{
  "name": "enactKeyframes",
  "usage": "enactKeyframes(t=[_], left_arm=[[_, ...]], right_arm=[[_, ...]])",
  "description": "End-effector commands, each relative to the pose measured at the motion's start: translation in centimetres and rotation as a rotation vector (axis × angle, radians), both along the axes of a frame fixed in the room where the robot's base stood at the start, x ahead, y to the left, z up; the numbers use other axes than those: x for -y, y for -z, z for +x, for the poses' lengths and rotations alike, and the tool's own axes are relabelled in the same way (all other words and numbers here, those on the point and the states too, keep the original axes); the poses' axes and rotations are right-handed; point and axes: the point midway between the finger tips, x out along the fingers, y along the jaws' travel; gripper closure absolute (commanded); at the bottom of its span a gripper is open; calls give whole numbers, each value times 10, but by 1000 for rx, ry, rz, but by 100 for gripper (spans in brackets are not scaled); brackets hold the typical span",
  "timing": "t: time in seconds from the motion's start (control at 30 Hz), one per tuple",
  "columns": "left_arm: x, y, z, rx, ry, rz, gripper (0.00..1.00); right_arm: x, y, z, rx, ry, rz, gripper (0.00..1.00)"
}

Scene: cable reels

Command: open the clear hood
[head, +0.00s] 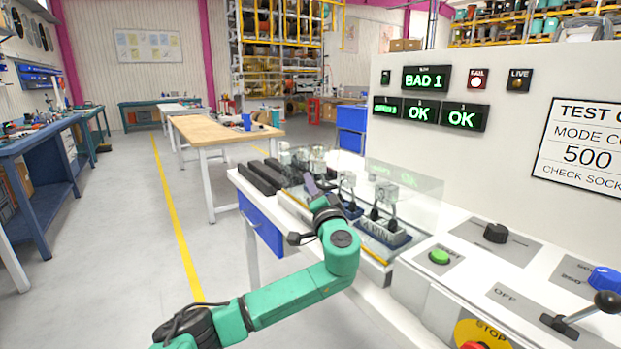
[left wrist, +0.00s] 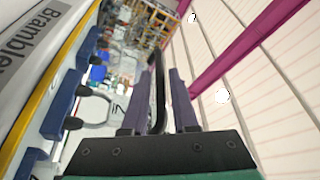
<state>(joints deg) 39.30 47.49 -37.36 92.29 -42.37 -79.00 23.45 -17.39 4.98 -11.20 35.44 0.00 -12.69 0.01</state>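The clear hood (head: 425,192) is a transparent panel over the row of sockets and plugs (head: 385,228) on the white test bench. It looks lowered, though its edges are hard to see. My left gripper (head: 311,184) is at the hood's front left, with its arm reaching in from below. In the left wrist view, a black bar (left wrist: 158,85), which looks like the hood's handle, lies between the two purple-grey fingers of my left gripper (left wrist: 164,78). A gap shows between the bar and one finger, so the fingers look open around it. My right gripper is out of view.
The bench panel holds a green button (head: 439,257), a black knob (head: 495,233), a lever (head: 580,315) and a red stop button (head: 472,345). A display (head: 426,78) reads BAD 1. A wooden-topped table (head: 225,130) stands behind. Floor at left is clear.

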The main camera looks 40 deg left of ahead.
Motion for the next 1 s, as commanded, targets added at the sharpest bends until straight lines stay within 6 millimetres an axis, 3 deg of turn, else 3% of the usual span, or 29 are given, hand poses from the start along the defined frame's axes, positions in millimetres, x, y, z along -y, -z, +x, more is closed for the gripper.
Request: enactKeyframes(t=[0.13, 0.37, 0.4, 0.47, 1.0], left_arm=[[-13, -4, 10, -1, 1, -1, 73], [-15, -3, 11, 0, 2, -1, 73], [-15, -3, 11, 0, 2, -1, 77], [-15, -3, 11, 0, 2, -1, 100], [-14, -3, 11, -2, 2, -1, 100]], right_arm=[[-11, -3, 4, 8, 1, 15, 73], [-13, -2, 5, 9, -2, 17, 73], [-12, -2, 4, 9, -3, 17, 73], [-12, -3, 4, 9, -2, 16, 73], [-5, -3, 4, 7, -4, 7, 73]])
